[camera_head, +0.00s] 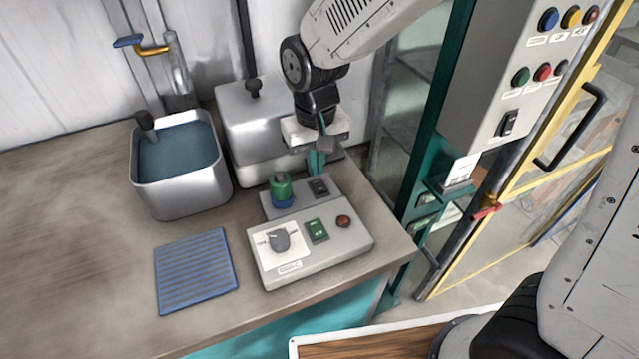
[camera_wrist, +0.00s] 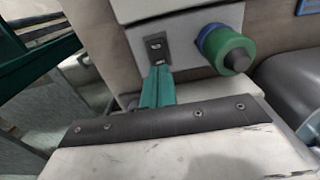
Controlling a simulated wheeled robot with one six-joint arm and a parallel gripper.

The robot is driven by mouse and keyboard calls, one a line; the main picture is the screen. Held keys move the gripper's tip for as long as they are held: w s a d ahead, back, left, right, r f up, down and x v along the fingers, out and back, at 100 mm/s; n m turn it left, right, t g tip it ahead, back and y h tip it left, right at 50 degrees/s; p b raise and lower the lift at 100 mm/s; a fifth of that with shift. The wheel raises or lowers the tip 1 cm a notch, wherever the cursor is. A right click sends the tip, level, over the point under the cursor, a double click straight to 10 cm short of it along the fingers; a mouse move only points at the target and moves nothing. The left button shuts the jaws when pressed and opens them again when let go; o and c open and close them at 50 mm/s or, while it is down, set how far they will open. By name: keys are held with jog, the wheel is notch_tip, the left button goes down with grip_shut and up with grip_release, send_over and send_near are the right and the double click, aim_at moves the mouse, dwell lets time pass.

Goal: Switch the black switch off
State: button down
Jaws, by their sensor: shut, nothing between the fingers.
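The black switch (camera_head: 318,188) is a small dark rocker on the raised back part of the grey control box (camera_head: 345,243). In the wrist view the switch (camera_wrist: 156,46) sits on the pale box face, just beyond my fingertips. My gripper (camera_head: 317,160) points down at the back part of the box, with its teal fingers together and empty. In the wrist view the gripper (camera_wrist: 158,72) has its tips at the lower edge of the switch plate. I cannot tell whether they touch it. The switch's position is too small to read.
A green and blue knob (camera_head: 281,190) stands left of the switch. The box front has a grey dial (camera_head: 279,240), a green switch (camera_head: 317,231) and a red button (camera_head: 343,221). A water basin (camera_head: 180,165), a blue mat (camera_head: 196,271) and a wall-side metal box (camera_head: 262,120) are nearby.

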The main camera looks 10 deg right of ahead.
aim_at(316, 182)
jog(key=shift+r, duration=2.3)
jog(key=s+d+r+m, duration=0.1)
jog(key=s+d+r, duration=0.2)
jog(key=s+d, duration=0.3)
jog(key=s+d+r+m+t, duration=0.1)
jog(key=s+d+r, duration=0.2)
jog(key=s+d, duration=0.4)
jog(key=s+d+r+m, duration=0.1)
jog(key=s+d+r, duration=0.2)
jog(key=s+d, duration=0.3)
jog(key=shift+s+d, duration=0.25)
jog(key=shift+d, duration=0.75)
